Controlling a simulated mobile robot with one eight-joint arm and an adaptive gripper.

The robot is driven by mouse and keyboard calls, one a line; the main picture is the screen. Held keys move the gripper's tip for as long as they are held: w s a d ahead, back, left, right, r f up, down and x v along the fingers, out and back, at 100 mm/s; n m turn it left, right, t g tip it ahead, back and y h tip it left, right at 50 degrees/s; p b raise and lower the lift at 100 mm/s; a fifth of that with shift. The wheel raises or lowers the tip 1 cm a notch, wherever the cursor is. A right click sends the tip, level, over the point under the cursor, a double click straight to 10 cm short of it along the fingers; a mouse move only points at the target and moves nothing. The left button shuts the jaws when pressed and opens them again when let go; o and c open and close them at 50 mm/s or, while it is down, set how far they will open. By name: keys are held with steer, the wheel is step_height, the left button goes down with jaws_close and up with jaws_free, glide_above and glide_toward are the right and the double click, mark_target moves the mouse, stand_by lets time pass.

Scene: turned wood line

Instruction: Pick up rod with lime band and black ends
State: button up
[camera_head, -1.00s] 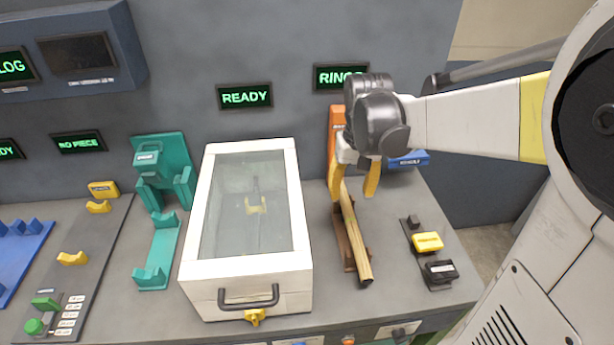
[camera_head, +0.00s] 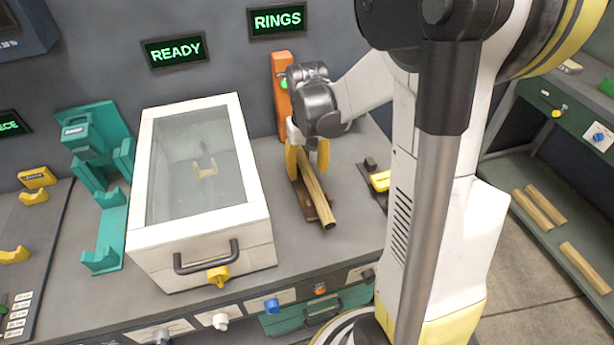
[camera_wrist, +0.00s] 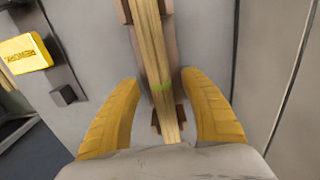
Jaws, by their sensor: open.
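A wooden rod (camera_head: 319,200) lies in a brown cradle (camera_head: 302,200) on the bench, right of the white glass-lidded box. I cannot make out black ends; the end by my palm is partly hidden. My gripper (camera_head: 307,160) is open and points down over the rod's far part. In the wrist view its yellow fingers (camera_wrist: 160,82) stand on either side of the rod, with a visible gap on both sides.
The white box (camera_head: 255,225) stands close to the left. An orange post (camera_head: 281,80) stands behind my gripper. A yellow block (camera_head: 381,180) lies to the right of the cradle. Loose wooden pieces (camera_head: 583,268) lie on a green table's lower shelf at the far right.

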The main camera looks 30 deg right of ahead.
steer(key=shift+f, duration=0.35)
steer(key=shift+r, duration=0.1)
jaws_close()
